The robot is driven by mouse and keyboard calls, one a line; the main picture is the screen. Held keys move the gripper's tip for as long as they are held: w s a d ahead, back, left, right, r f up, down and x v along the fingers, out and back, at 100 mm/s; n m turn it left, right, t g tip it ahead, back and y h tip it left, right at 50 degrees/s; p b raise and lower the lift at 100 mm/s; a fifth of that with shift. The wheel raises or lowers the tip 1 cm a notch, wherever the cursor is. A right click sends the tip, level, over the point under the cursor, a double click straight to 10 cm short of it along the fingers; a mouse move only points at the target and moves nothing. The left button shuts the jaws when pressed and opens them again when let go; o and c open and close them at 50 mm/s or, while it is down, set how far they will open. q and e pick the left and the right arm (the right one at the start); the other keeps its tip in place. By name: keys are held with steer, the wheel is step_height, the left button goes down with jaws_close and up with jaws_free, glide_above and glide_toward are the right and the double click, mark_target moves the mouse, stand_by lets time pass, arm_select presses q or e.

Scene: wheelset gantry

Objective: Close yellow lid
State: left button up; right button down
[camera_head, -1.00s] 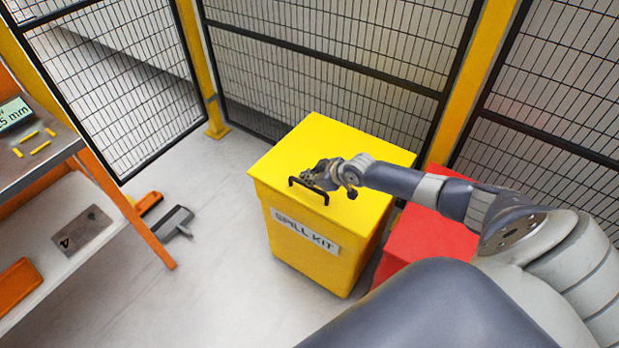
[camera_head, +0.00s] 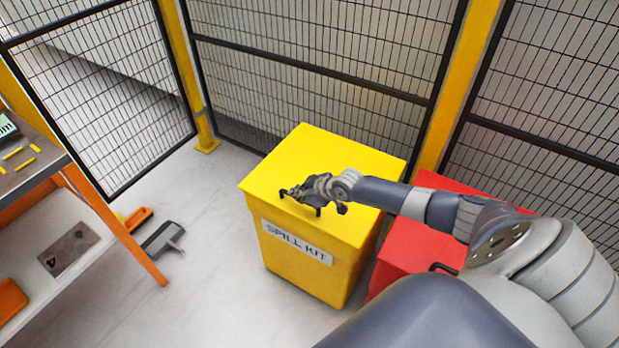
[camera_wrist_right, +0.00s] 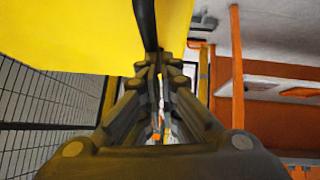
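The yellow lid (camera_head: 335,160) lies flat on top of the yellow spill kit bin (camera_head: 305,267), and I see no gap under it. A black handle (camera_head: 318,211) stands at the lid's front, partly hidden by my right gripper (camera_head: 297,192). The handle (camera_wrist_right: 147,22) also shows in the right wrist view, reaching in between the fingertips. The right gripper's fingers (camera_wrist_right: 157,68) are close together around it, with only a narrow gap between them. The yellow surface fills the upper left of that view. My left gripper is in neither view.
A red bin (camera_head: 415,235) stands right beside the yellow one, partly under my right arm. Mesh fencing (camera_head: 310,60) and yellow posts close off the back. An orange-framed bench (camera_head: 110,225) is at left, with a brush (camera_head: 163,238) on the floor.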

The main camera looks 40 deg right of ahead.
steer(key=w+r+p+v, duration=0.1)
steer(key=v, duration=0.5)
steer(key=a+r+p+v, duration=0.1)
steer(key=p+v, duration=0.1)
steer(key=v, duration=0.4)
steer(key=shift+r, duration=0.2)
steer(key=shift+w, duration=0.1)
